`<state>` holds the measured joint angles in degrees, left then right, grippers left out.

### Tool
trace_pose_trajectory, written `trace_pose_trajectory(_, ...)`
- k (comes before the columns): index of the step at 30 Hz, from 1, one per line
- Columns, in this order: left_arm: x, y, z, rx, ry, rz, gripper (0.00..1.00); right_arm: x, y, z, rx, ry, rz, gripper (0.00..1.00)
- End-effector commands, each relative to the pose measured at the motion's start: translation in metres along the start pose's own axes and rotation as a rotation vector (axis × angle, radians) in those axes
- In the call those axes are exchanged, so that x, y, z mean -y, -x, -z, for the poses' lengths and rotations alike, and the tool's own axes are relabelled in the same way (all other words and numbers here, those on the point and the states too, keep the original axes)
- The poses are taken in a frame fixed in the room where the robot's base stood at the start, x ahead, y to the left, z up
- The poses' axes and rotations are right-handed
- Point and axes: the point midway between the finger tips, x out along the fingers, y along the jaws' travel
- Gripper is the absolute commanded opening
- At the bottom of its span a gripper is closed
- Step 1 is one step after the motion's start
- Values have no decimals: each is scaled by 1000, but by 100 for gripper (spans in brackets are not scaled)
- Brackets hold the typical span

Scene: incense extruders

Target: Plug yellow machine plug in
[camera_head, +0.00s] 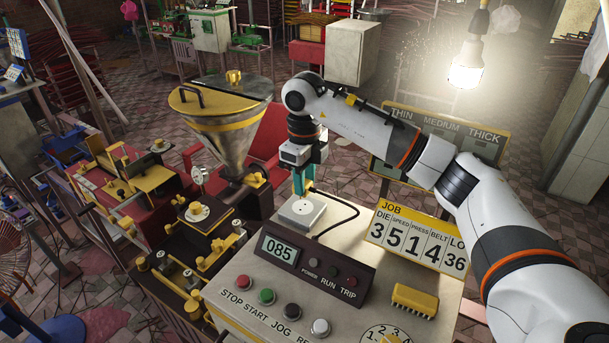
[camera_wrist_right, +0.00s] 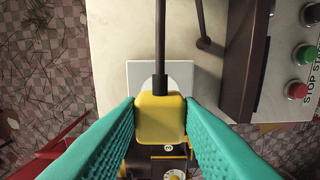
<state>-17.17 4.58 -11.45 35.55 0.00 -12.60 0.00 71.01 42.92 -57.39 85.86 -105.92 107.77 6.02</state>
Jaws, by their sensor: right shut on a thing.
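My right gripper (camera_head: 303,183) has teal fingers and is above the white socket plate (camera_head: 302,212) on the control console. In the right wrist view the fingers (camera_wrist_right: 160,120) are shut on the yellow plug (camera_wrist_right: 160,116), one on each side. A dark cable (camera_wrist_right: 160,40) runs up from the plug in that view. The white plate (camera_wrist_right: 136,76) shows behind the plug there. The plug hides part of the plate, and I cannot tell whether they touch. In the head view the fingers hide the plug. My left gripper is not in view.
The console has a dark display box (camera_head: 315,266) reading 085, several buttons, a yellow comb-like block (camera_head: 414,301) and a JOB sign (camera_head: 418,236). The yellow-and-black machine with its hopper (camera_head: 228,115) stands to the left. The black cable (camera_head: 350,212) loops right of the plate.

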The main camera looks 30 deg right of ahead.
Motion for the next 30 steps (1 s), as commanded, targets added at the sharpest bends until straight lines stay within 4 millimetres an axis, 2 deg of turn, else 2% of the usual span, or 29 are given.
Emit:
trace_pose_trajectory(3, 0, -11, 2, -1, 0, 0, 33, 0, -16, 0, 0, 0, 0, 9)
trace_pose_trajectory(10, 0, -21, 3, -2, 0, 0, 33, 0, -32, 0, 1, 0, 0, 9)
trace_pose_trajectory(30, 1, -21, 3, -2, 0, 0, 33, 0, -33, 0, 0, 0, 0, 9)
